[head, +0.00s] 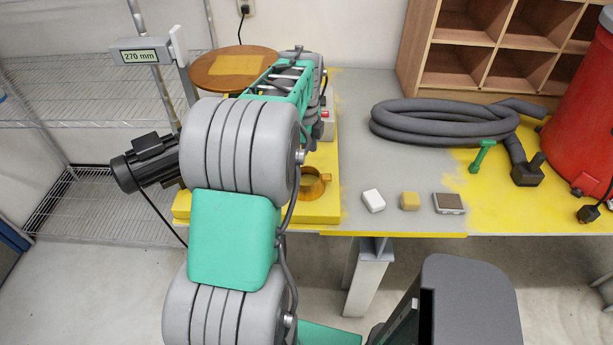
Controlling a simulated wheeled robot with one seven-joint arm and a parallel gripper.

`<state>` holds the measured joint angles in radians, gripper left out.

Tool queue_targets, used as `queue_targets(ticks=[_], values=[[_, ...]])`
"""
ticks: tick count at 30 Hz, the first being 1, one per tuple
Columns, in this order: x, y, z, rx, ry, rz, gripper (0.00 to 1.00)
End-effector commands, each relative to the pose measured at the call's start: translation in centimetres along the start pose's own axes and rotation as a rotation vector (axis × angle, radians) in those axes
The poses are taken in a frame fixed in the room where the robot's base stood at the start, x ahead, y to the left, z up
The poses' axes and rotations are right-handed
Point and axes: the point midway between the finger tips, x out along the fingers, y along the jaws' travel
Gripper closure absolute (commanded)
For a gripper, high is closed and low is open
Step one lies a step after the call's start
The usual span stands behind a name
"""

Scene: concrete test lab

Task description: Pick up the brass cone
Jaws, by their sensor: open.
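I cannot make out a brass cone anywhere in the head view. A round brass-coloured piece (315,188) with a dark open top and a small side tab is on the yellow base (325,208), partly behind my arm. I cannot tell whether it is the cone or a collar. My arm fills the middle of the view and reaches away over the yellow base. Its far links hide much of the base and the table behind. My gripper's fingers do not show; they are hidden behind my own arm.
A white block (373,200), a yellow block (410,201) and a dark-topped block (449,204) lie near the table's front edge. Behind are a coiled grey hose (445,122) and a green piece (482,156). A red tank (590,120) stands right, a round board (215,75) back left.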

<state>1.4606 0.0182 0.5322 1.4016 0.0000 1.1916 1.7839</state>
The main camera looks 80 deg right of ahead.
Motion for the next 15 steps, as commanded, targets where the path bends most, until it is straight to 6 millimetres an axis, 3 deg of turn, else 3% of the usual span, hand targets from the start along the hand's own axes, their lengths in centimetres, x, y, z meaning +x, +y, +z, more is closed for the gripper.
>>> queue_targets(ticks=[12, 15], values=[[6.3, -0.3, -0.6, 0.000, 0.000, 0.002, 0.00], [7.1, -0.3, -0.6, -0.001, 0.000, -0.001, 0.00]])
